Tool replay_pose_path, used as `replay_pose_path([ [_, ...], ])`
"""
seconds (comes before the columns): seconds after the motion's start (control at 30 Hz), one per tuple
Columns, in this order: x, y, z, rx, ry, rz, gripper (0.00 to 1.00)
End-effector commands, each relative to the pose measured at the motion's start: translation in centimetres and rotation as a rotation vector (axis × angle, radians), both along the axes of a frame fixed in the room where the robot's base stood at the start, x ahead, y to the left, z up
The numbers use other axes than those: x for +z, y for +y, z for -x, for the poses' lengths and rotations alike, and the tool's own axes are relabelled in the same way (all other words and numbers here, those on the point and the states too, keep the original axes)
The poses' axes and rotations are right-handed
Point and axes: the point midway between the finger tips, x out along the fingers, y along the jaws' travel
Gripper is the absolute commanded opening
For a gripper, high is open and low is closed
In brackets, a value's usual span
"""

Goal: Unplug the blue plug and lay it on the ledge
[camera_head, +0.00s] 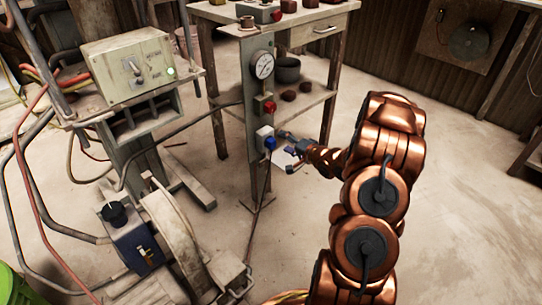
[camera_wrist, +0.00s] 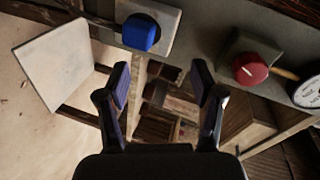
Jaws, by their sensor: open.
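The blue plug (camera_head: 270,142) sits in a pale socket box on the narrow post, low under a red knob. In the wrist view the blue plug (camera_wrist: 140,33) is at the top, slightly left of centre, against its pale socket plate (camera_wrist: 160,18). A flat pale square panel (camera_wrist: 55,62), perhaps the ledge, stands out from the post left of the plug. My gripper (camera_head: 290,148) is just right of the plug in the head view. In the wrist view my gripper (camera_wrist: 160,78) is open and empty, its fingertips short of the plug and not touching it.
A red knob (camera_wrist: 250,68) and gauge (camera_wrist: 309,92) share the post; the gauge also shows in the head view (camera_head: 262,64). A shelved table (camera_head: 310,70) stands behind. A switch box (camera_head: 128,68) and grinder-like machine (camera_head: 165,225) are left. The right floor is open.

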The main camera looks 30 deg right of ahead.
Motion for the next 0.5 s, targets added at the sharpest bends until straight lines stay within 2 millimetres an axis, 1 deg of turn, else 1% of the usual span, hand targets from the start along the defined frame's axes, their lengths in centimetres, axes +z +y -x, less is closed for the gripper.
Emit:
replay_pose_path([
  [0.03, -2.5, -0.3, 0.6, 0.001, -0.029, -0.06, 0.67],
  [0.1, -3.7, -0.4, 1.2, 0.009, -0.072, -0.138, 0.67],
  [0.2, -4.7, -0.5, 1.9, 0.021, -0.122, -0.222, 0.67],
  [0.3, -5.1, -0.5, 2.5, 0.03, -0.155, -0.279, 0.67],
  [0.5, -5.0, -0.5, 2.8, 0.037, -0.174, -0.308, 0.67],
])
